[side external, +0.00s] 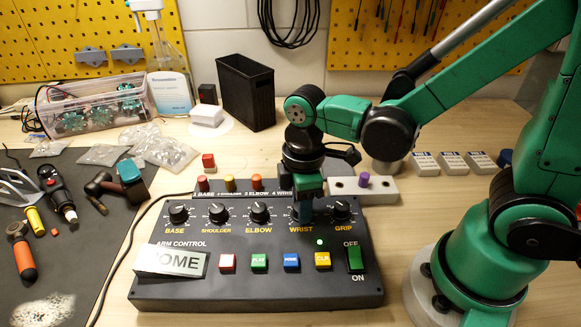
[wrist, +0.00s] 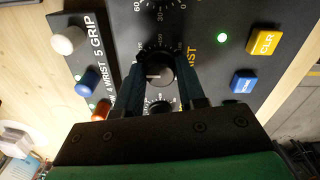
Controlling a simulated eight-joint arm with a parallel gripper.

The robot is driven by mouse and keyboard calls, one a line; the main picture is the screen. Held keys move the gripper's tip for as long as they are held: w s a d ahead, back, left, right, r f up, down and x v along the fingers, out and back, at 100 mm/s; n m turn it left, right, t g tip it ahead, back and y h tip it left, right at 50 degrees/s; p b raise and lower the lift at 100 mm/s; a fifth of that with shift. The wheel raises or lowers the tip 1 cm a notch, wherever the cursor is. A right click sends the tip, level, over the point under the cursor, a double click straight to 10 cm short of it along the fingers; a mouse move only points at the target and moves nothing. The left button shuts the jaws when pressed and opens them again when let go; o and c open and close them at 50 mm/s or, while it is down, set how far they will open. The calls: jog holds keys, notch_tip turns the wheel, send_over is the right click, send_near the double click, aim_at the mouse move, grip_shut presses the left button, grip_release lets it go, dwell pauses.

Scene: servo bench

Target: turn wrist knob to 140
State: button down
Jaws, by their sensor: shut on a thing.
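The black wrist knob (wrist: 158,71) sits between the two blue fingers of my gripper (wrist: 160,76) in the wrist view, and the fingers are shut on it. A small pale mark shows on its face, but I cannot read its setting because the fingers cover much of the dial. In the side view my gripper (side external: 303,214) points down over the WRIST label area of the black control box (side external: 230,294) and hides the knob there.
The grip knob (side external: 341,210) is close on the right and the elbow knob (side external: 260,211) on the left. Coloured buttons, including a yellow CLR button (side external: 322,261), and a green power switch (side external: 354,258) lie in front.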

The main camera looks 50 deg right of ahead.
jog(key=shift+m, duration=0.4)
jog(key=m, duration=1)
jog(key=shift+a+m, duration=0.1)
jog(key=shift+m, duration=1.8)
jog(key=c, duration=0.5)
grip_release()
